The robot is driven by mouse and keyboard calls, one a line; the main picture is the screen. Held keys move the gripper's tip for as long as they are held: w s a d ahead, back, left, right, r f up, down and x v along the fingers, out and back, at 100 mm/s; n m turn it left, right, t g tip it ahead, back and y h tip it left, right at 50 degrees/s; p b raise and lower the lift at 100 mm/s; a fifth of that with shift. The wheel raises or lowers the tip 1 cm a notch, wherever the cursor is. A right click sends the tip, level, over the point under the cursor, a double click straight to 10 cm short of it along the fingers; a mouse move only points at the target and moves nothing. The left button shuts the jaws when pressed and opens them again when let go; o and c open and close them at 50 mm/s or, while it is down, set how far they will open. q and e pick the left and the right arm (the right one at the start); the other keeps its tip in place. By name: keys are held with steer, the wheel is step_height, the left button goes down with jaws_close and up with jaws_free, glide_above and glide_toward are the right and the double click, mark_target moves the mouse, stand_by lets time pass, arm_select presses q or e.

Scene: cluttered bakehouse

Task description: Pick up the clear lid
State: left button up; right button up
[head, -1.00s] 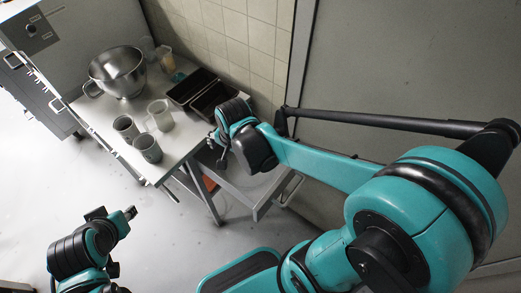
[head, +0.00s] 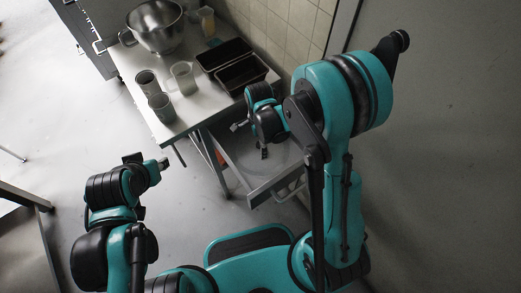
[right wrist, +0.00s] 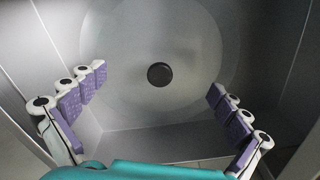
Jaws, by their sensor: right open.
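The clear lid (right wrist: 190,62) is a round translucent disc with a black knob (right wrist: 159,75) at its middle. In the right wrist view it lies in a grey metal drawer or tray. In the head view it shows faintly (head: 285,158), partly hidden by my right arm. My right gripper (right wrist: 157,103) is open and empty, its purple-padded fingers to the left and right of the knob and apart from it. In the head view my right gripper (head: 251,140) hangs over the pulled-out drawer. My left gripper (head: 148,161) is open and empty, away from the table.
The pulled-out drawer (head: 262,192) has raised walls around the lid. Above and left, the table (head: 200,117) carries a steel bowl (head: 157,27), several cups and jugs, and dark loaf pans (head: 240,74). Another table (head: 22,197) stands at lower left. Open floor lies between.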

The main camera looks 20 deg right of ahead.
step_height(320, 180, down, 2)
steer(key=shift+r, duration=0.1)
steer(key=shift+s, duration=0.1)
jaws_close()
